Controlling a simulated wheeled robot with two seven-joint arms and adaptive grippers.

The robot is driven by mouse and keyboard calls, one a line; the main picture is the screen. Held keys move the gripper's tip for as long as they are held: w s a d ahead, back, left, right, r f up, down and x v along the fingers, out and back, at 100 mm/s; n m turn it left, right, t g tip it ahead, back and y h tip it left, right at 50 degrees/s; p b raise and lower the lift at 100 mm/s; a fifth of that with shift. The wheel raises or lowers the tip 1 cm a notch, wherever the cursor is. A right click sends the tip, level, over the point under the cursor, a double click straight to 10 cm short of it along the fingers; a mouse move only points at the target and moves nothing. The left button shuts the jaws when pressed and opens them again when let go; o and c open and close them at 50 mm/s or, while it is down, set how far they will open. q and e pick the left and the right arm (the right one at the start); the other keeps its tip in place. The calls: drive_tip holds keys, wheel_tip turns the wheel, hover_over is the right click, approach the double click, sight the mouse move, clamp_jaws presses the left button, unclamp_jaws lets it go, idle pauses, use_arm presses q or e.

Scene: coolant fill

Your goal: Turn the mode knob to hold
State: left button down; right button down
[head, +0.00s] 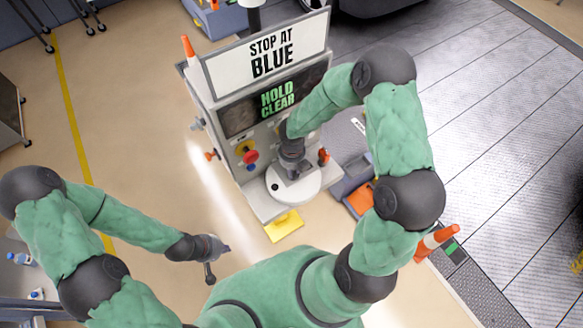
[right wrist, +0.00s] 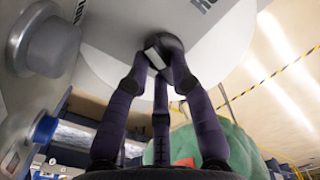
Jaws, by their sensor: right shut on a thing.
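The mode knob (right wrist: 165,44) is a dark knob with a pale block on it, on a white round dial plate (right wrist: 230,35) in the right wrist view. Part of a printed word shows at the plate's top edge. My right gripper (right wrist: 160,62) is shut on the knob, its dark purple fingers around it. In the head view my right gripper (head: 293,170) covers the knob above the white plate (head: 306,189). The machine's screen (head: 277,99) reads "HOLD CLEAR" in green. My left gripper (head: 218,257) hangs empty at lower left, its fingers apart.
The sign (head: 270,55) on the machine reads "STOP AT BLUE". A red knob (head: 249,157) and other controls sit left of my right gripper. A yellow pad (head: 284,226) lies in front.

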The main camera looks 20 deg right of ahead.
idle(0.3)
drive_tip(key=c, duration=1.1)
unclamp_jaws()
drive_tip(key=shift+o, duration=0.2)
wheel_tip(320, 180, up, 12)
